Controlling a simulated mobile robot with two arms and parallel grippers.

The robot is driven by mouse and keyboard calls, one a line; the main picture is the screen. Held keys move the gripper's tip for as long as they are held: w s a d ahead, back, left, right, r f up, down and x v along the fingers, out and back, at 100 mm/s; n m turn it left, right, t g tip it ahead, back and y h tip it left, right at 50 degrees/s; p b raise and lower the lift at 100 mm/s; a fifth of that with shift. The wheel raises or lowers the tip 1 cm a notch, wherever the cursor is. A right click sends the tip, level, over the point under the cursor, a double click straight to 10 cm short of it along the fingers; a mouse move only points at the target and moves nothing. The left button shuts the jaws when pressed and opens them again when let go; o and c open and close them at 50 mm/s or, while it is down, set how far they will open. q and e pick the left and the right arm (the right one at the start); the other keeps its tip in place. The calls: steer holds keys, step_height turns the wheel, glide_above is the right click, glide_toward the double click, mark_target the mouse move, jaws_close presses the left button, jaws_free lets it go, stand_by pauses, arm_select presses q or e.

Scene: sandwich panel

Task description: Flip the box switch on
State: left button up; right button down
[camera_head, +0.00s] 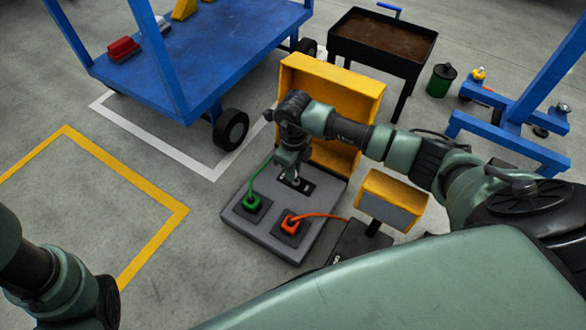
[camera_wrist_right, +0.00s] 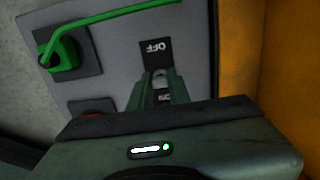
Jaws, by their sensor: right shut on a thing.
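The switch's black plate (camera_head: 305,186) lies on the grey panel (camera_head: 263,239), by the yellow box. In the right wrist view its OFF label (camera_wrist_right: 156,48) is clear, and a second label nearer my gripper is mostly hidden. My right gripper (camera_head: 296,176) reaches down onto the switch. In the right wrist view its fingers (camera_wrist_right: 163,90) are shut on the small grey switch lever (camera_wrist_right: 160,75), between the two labels. The lever's tilt is hard to tell. My left arm shows at the lower left, but its gripper is out of view.
A green plug (camera_head: 252,202) and an orange plug (camera_head: 291,223) with cables sit on the panel. The yellow box (camera_head: 338,85) stands behind, and a small yellow-framed display (camera_head: 391,203) at right. A blue cart (camera_head: 215,45) stands back left. Floor at left is clear.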

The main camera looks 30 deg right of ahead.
steer(key=shift+s+d+r+t+p, duration=0.3)
steer(key=shift+s+t+p, duration=0.1)
steer(key=shift+p, duration=0.45)
steer(key=shift+s+d+f+t+y+p, duration=0.1)
steer(key=shift+s+t+y+p, duration=0.15)
steer(key=shift+t+y+p, duration=0.2)
steer(key=shift+s+d+f+t+y+p, duration=0.2)
steer(key=shift+t+y, duration=0.15)
steer(key=shift+t, duration=0.3)
steer(key=shift+s+d+f+t+y+p, duration=0.1)
steer(key=shift+s+t+y, duration=0.15)
steer(key=shift+t, duration=0.35)
steer(key=shift+w+a, duration=0.1)
steer(key=c, duration=1.3)
jaws_free()
steer(key=shift+r, duration=0.1)
